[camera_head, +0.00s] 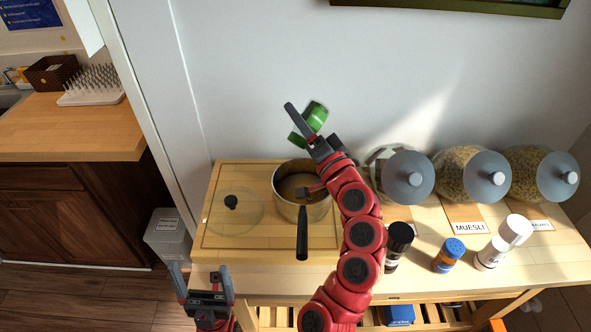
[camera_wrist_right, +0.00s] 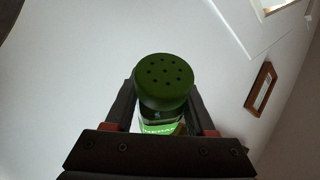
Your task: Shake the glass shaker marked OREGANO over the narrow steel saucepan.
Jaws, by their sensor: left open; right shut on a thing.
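A shaker with a green perforated cap (camera_head: 315,115) is held in my right gripper (camera_head: 303,124), above and behind the saucepan. My left gripper (camera_head: 204,283) is open and empty, low in front of the table's left end.
A glass lid (camera_head: 235,212) lies on the board (camera_head: 215,240) left of the saucepan. Black-capped (camera_head: 399,238), blue-capped (camera_head: 449,254) and white-capped (camera_head: 505,243) shakers stand at the front right. Large glass jars (camera_head: 465,172) line the back right.

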